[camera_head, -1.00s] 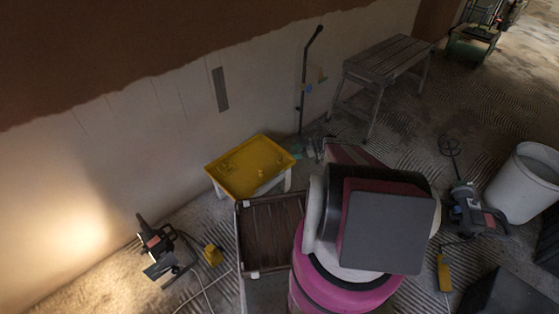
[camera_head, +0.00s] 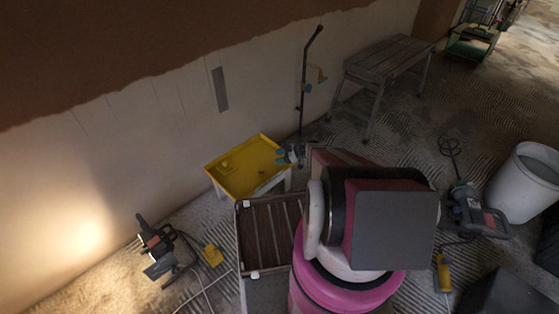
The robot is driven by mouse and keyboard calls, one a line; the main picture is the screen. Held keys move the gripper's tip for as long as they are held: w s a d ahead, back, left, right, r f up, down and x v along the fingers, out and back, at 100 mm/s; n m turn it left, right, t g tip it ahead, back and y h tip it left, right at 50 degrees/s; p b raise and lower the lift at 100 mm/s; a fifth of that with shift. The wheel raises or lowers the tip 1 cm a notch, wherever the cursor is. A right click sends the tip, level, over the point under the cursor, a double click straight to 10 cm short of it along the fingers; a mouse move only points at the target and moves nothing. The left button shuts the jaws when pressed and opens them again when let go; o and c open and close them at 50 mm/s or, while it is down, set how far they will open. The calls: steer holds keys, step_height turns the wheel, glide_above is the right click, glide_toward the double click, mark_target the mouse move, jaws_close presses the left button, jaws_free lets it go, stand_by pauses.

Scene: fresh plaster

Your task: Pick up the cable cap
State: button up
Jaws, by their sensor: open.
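The yellow-topped table (camera_head: 243,180) stands against the plastered wall at centre left. A small yellow piece (camera_head: 227,167) lies on its left part; it is too small and close in colour to the top to tell whether it is the cable cap. My gripper (camera_head: 285,156), with teal fingertips, is open at the table's right back edge, apart from that piece. My own arm links hide much of the floor to the right and part of my gripper.
A brown slatted crate (camera_head: 270,238) stands in front of the yellow table. A work lamp (camera_head: 157,245) and a yellow box (camera_head: 212,255) are on the floor at left. A dark pole (camera_head: 304,85) leans on the wall. A grey bench (camera_head: 385,62) and a white bucket (camera_head: 525,182) stand farther right.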

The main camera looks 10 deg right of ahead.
steer(key=c, duration=1)
steer(key=shift+r, duration=0.15)
steer(key=shift+r, duration=0.7)
steer(key=r, duration=0.2)
steer(key=s+r, duration=0.1)
steer(key=shift+a+r, duration=0.1)
steer(key=shift+a, duration=0.2)
steer(key=s+a+r, duration=0.4)
steer(key=s, duration=0.1)
steer(key=s+a+r, duration=0.2)
steer(key=s, duration=0.1)
steer(key=shift+s+a+r, duration=0.1)
steer(key=shift+s+a, duration=0.05)
steer(key=shift+s, duration=0.1)
steer(key=shift+r, duration=0.1)
